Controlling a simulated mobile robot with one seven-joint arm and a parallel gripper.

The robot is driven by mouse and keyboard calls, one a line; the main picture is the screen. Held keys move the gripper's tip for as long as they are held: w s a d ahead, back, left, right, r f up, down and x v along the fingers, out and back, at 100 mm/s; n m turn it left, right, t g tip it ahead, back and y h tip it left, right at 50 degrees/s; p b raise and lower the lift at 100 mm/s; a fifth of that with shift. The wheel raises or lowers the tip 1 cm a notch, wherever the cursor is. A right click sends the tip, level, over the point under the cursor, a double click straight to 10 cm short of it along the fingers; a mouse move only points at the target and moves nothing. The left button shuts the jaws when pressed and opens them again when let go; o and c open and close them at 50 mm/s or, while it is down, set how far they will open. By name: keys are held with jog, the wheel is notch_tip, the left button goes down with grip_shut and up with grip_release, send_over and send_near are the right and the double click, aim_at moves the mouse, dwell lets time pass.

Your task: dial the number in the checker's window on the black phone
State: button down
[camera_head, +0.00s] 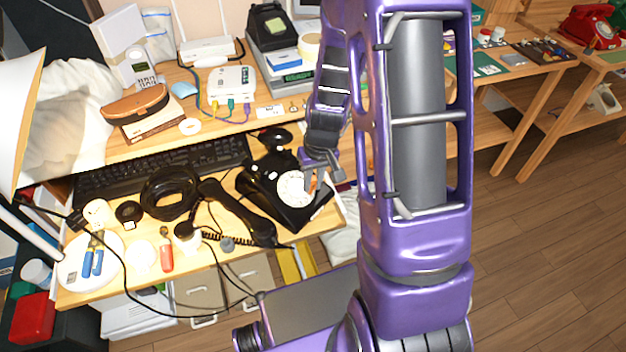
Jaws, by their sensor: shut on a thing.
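The black phone (272,197) stands on the near right part of the desk, with a white round dial (295,188) facing up. Its black handset (239,211) lies off it, to the left, with a coiled cord. My gripper (318,186) is over the right side of the dial, shut on a small orange-brown thing (312,185) that is mostly hidden by the fingers. I cannot tell whether it touches the dial. A black device with a greenish panel (268,22) stands at the back; I cannot tell if it is the checker. No number is readable.
A black keyboard (160,168) and a coil of black cable (170,192) lie left of the phone. A white box with plugged cables (232,86) is on the shelf behind. Pliers (94,256) lie on a plate at front left. Another table (515,75) stands at right.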

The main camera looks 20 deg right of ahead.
jog(key=shift+s+a+f, duration=0.1)
jog(key=shift+s+a, duration=0.25)
jog(key=shift+s, duration=0.05)
jog(key=shift+s+a, duration=0.25)
jog(key=shift+a, duration=0.25)
jog(key=shift+s+a, duration=0.2)
jog(key=shift+a, duration=0.45)
jog(key=shift+w+a+r+p, duration=0.1)
jog(key=shift+a+r+p, duration=0.2)
jog(key=shift+a, duration=0.35)
dwell(0.3)
